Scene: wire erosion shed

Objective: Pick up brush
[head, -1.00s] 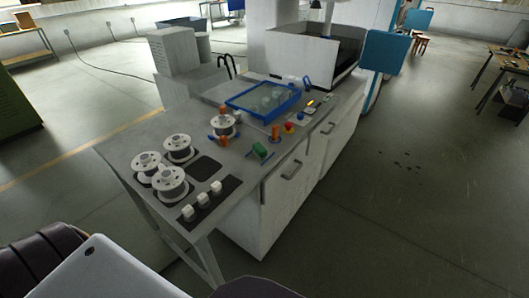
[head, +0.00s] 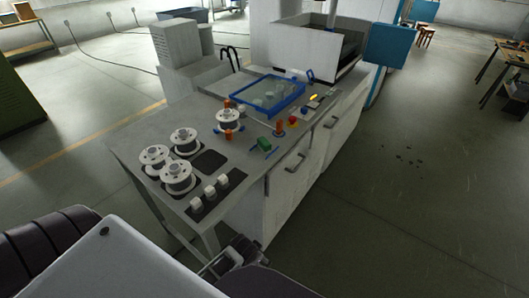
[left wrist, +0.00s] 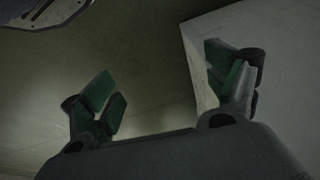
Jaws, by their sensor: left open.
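I cannot clearly make out a brush. Small items lie on the grey bench (head: 135,135): a green block (head: 264,144) with thin blue pieces beside it near the front edge, and a small yellow piece (head: 313,97) farther back. Either is too small to identify. My left gripper (head: 243,248) is low in front of the bench, below its top and apart from these items. In the left wrist view its green-padded fingers (left wrist: 165,85) are spread wide with nothing between them. My right gripper is not in view.
Several white spools (head: 184,140) and a dark strip with white knobs (head: 210,192) occupy the bench's near end. A blue-rimmed tray (head: 268,92) lies behind, with a machine (head: 325,45) at the far end. Cabinet handles (head: 295,163) project from the front.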

